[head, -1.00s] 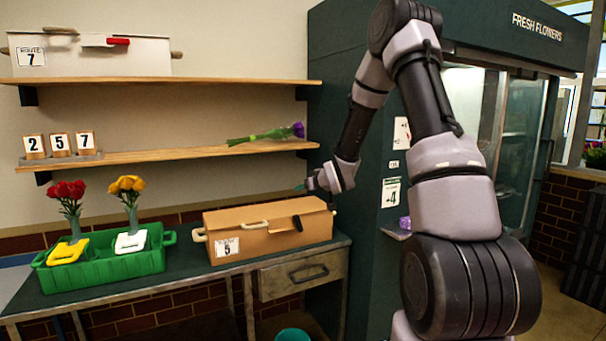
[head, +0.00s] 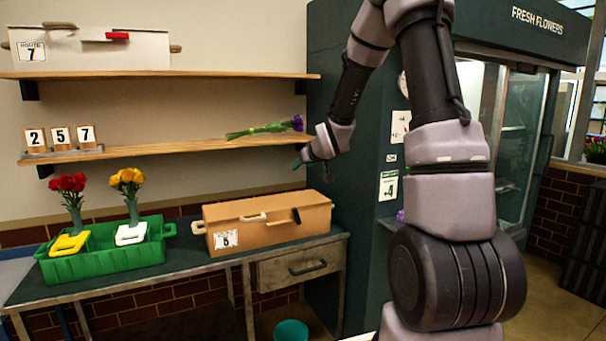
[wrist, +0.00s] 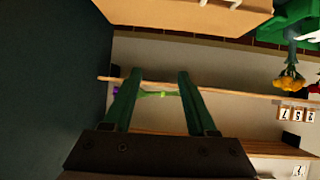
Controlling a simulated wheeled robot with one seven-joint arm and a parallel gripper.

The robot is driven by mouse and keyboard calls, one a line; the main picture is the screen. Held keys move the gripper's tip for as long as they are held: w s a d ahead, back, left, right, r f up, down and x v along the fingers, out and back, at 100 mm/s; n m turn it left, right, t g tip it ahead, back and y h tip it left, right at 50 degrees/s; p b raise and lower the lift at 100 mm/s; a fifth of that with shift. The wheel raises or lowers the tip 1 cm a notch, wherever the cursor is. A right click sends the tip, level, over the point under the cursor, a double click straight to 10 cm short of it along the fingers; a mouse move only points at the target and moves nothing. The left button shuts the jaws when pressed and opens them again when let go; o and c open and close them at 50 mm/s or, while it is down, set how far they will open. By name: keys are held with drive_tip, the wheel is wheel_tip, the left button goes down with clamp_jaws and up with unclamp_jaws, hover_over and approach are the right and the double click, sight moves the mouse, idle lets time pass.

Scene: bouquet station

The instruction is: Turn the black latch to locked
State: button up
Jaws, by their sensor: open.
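The black latch (head: 296,215) is on the front of the tan box (head: 250,240), near its right end. My gripper (head: 298,164) is in the air above the box's right end, apart from the latch. In the wrist view my gripper (wrist: 157,78) shows two green fingers spread apart with nothing held. The tan box (wrist: 200,12) shows at that view's top edge; the latch is not visible there.
A purple flower (head: 268,130) lies on the lower shelf (head: 170,147), close behind my gripper. The dark green flower cooler (head: 350,190) borders the counter on the right.

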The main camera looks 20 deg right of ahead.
drive_tip(key=w+d+f+n+t+y, duration=0.1)
drive_tip(key=w+f, duration=0.2)
drive_tip(key=f, duration=0.3)
drive_tip(key=w+d+f+n+t, duration=0.1)
drive_tip(key=w+f, duration=0.3)
drive_tip(key=f, duration=0.3)
drive_tip(key=n+t, duration=0.2)
drive_tip(key=t, duration=0.2)
approach(296, 214)
drive_tip(key=shift+y, duration=0.3)
drive_tip(key=w, duration=0.8)
drive_tip(key=shift+w+a+r, duration=0.15)
drive_tip(key=shift+w+a, duration=0.2)
drive_tip(key=shift+a, duration=0.05)
clamp_jaws()
